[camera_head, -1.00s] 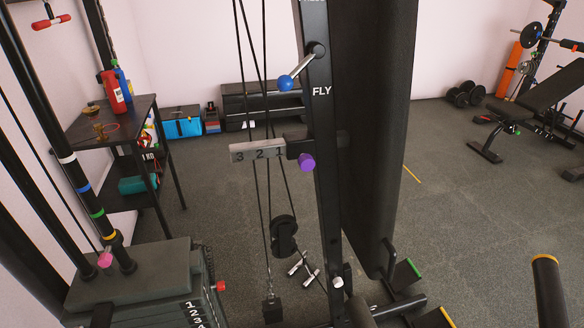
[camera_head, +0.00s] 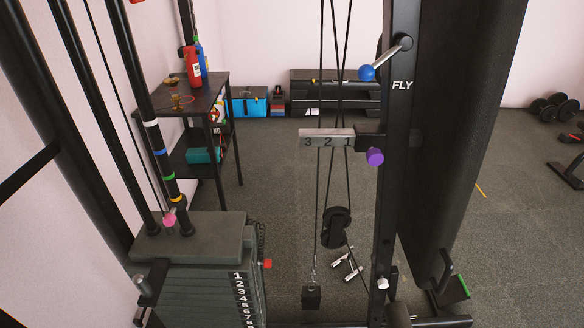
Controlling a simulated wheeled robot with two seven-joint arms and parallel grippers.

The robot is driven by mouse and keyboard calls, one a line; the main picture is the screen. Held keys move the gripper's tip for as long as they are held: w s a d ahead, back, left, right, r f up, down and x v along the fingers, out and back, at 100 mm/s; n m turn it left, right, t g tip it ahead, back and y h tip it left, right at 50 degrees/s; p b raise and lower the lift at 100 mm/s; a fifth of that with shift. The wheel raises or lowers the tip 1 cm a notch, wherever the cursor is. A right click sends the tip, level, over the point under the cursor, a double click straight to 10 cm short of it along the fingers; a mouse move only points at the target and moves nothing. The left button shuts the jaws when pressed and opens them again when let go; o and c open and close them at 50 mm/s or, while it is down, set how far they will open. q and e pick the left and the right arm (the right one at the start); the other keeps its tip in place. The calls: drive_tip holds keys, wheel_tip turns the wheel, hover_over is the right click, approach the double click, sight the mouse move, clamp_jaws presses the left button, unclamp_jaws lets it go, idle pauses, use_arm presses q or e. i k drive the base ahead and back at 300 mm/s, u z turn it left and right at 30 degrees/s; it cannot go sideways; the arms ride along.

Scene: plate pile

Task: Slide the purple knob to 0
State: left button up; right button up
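The purple knob (camera_head: 375,156) sits under a black sliding block on the upright of a gym machine, right of centre. A grey metal bar (camera_head: 327,138) marked 3, 2, 1 sticks out to the left of the block. The 1 is closest to the block, and no 0 shows. A blue ball-ended lever (camera_head: 367,73) is on the same upright above, beside the label FLY. Neither of my grippers is in view.
A weight stack (camera_head: 197,275) with a red pin stands at the lower left. Cables and a pulley (camera_head: 336,227) hang left of the upright. A black pad (camera_head: 455,130) is to its right. A shelf table (camera_head: 190,98) stands behind; open floor lies between.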

sight(374, 156)
drive_tip(key=k, duration=1)
drive_tip(key=z, duration=1.55)
drive_tip(key=i, duration=1.25)
drive_tip(key=u, duration=1.05)
